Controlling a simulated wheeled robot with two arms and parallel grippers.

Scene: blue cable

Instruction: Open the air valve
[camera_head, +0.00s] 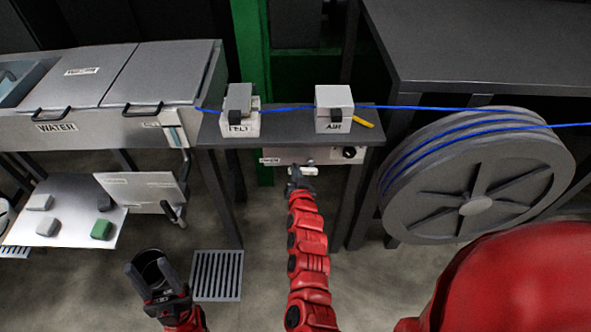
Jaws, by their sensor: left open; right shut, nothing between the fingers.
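A light grey box labelled AIR (334,117) stands on the narrow grey shelf. A yellow lever (363,122) sticks out at its lower right and points down to the right. A panel under the shelf (290,156) carries a small label and a black knob (349,152) on its right. My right gripper (299,172) is shut and empty in front of this panel, left of the knob and below the AIR box. I cannot tell if it touches the panel. My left gripper (151,268) is open and empty, low on the left above the floor.
A blue cable (287,107) runs past the boxes to a large grey reel (478,180) on the right. A second box (240,120) stands left of AIR. A WATER tank (115,90) and a white board with blocks (75,225) are at left. A floor grate (217,275) lies below.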

